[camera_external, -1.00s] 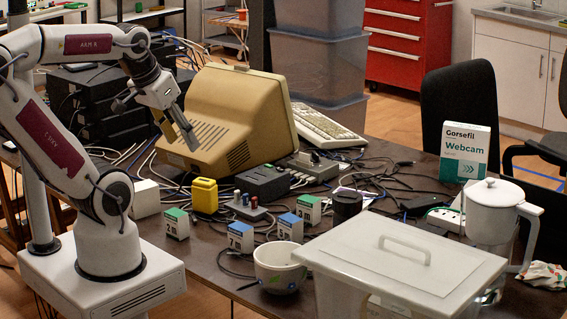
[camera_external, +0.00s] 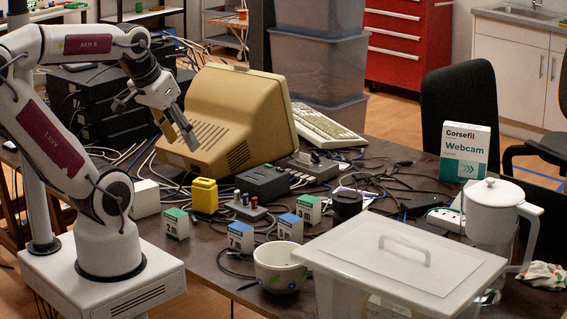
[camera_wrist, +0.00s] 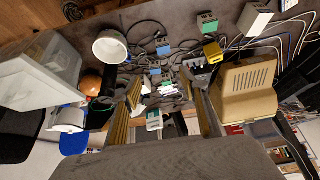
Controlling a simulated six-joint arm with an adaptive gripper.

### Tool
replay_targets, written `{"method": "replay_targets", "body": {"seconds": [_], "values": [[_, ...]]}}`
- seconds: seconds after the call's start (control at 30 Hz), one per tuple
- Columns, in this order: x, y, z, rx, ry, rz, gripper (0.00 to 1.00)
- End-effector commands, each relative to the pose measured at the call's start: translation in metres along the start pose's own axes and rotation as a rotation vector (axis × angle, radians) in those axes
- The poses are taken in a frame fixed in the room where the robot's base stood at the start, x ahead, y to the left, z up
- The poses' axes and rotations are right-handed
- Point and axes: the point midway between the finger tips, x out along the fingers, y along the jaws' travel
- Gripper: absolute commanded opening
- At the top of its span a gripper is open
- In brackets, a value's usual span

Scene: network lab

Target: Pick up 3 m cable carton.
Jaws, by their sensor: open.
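Several small white cartons with coloured tops stand on the desk in the external view. One has a green top at the left (camera_external: 177,223), two have blue tops, a left one (camera_external: 240,236) and a right one (camera_external: 290,228), and another green-topped one (camera_external: 309,208) stands behind. Their printed lengths are too small to read surely, so I cannot tell which is the 3 m carton. In the wrist view a green-topped carton (camera_wrist: 207,23) and a blue-topped carton (camera_wrist: 162,46) show. My gripper (camera_external: 190,136) is open and empty, high in front of the beige monitor; its fingers also show in the wrist view (camera_wrist: 160,88).
The beige monitor (camera_external: 225,115) stands behind the cartons. A yellow block (camera_external: 205,196), a switch block (camera_external: 246,205), a white cup (camera_external: 277,266) and a lidded clear bin (camera_external: 400,265) surround them. Loose cables cover much of the desk. Bare desk shows around the front cartons.

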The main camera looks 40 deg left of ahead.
Motion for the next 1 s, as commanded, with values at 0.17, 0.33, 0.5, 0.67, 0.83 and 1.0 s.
{"method": "replay_targets", "body": {"seconds": [0.17, 0.33, 0.5, 0.67, 0.83, 1.0], "values": [[0.000, 0.000, 0.000, 0.000, 0.000, 0.000, 0.44], [0.000, 0.000, 0.000, 0.000, 0.000, 0.000, 0.60], [0.000, 0.000, 0.000, 0.000, 0.000, 0.000, 0.60], [0.000, 0.000, 0.000, 0.000, 0.000, 0.000, 0.60], [0.003, 0.000, -0.006, 0.000, 0.007, 0.000, 0.60], [0.014, 0.001, -0.025, 0.001, 0.027, 0.002, 0.60]]}}
